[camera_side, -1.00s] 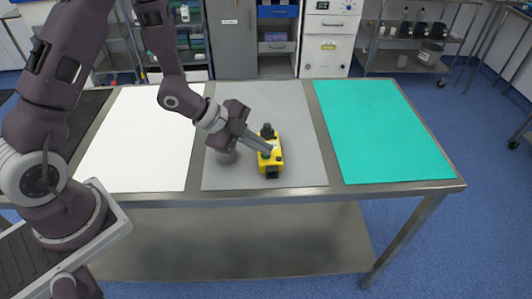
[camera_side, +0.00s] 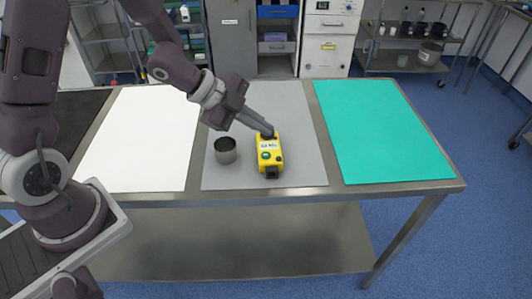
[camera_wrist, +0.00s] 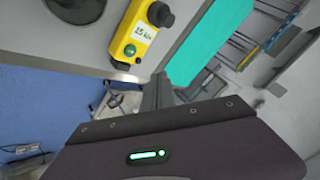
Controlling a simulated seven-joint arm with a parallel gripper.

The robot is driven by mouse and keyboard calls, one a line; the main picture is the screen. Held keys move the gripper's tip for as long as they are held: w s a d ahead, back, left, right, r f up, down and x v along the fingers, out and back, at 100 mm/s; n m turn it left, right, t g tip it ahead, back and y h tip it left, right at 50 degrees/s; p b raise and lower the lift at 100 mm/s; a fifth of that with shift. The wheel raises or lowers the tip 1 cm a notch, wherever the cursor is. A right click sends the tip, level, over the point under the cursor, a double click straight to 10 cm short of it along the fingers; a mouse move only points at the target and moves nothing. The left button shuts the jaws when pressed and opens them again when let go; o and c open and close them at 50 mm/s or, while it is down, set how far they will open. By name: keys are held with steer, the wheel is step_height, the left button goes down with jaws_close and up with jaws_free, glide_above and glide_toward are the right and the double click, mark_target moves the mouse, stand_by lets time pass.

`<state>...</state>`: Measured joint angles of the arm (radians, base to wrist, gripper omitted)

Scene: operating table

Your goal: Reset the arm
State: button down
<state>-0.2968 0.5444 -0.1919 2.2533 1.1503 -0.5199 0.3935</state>
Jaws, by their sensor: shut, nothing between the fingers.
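My gripper (camera_side: 268,132) is shut and empty. In the side view its fingertips are at the far end of a yellow device (camera_side: 269,158), by its dark knob; I cannot tell whether they touch it. The device lies on the grey mat (camera_side: 293,110) and has a label, a green button and a black end. In the wrist view the yellow device (camera_wrist: 135,35) is at the top, beyond the dark fingers (camera_wrist: 158,85).
A dark metal cup (camera_side: 226,151) stands left of the device. A white mat (camera_side: 140,140) is on the left of the steel table (camera_side: 250,193) and a teal mat (camera_side: 380,130) on the right, both bare. Cabinets and shelves stand behind.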

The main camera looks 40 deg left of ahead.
steer(key=shift+r, duration=0.4)
steer(key=s+a+r+n+t+y, duration=0.1)
steer(key=s+a+r+n+y, duration=0.4)
steer(key=a+r+n+y, duration=0.5)
steer(key=s+d+r+n+g+h, duration=0.1)
steer(key=s+d+r+n+h, duration=0.1)
steer(key=s, duration=0.8)
steer(key=s+d+r+n+g+h, duration=0.1)
steer(key=s+d+r+n+h, duration=0.1)
steer(key=s, duration=0.8)
steer(key=d+r+n, duration=0.1)
steer(key=d+n, duration=0.1)
steer(key=shift+n+g, duration=0.3)
steer(key=shift+n, duration=0.1)
